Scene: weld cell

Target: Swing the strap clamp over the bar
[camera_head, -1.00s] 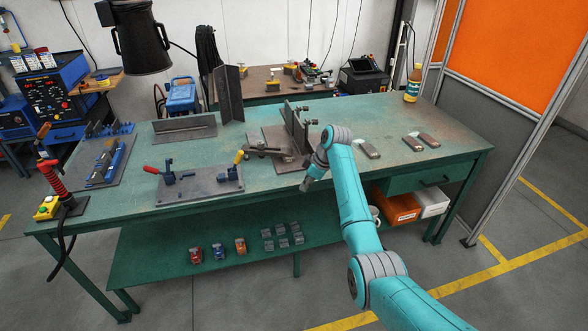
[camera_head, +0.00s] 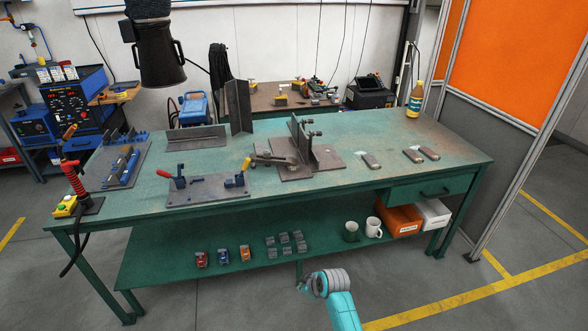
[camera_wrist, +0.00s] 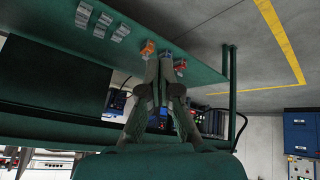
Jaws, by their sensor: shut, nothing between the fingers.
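A dark grey strap-like clamp arm (camera_head: 272,160) lies low at the left side of a flat base plate (camera_head: 325,161) in the middle of the green bench. An upright steel plate (camera_head: 299,137) with small clamps stands on that base plate. I cannot tell for certain which part is the bar; the strap points left, away from the upright. My gripper (camera_head: 303,284) is in front of the bench and below its top, well apart from the clamp. In the wrist view my gripper's fingers (camera_wrist: 159,70) are together and empty, facing the lower shelf; the strap clamp does not show there.
A fixture plate (camera_head: 208,191) with red and yellow handled clamps lies left of the strap. The lower shelf (camera_head: 170,268) holds small toy-like vices, grey blocks and two mugs (camera_head: 373,227). Flat metal pieces (camera_head: 413,156) lie at right. A torch stand (camera_head: 75,185) is at the left corner.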

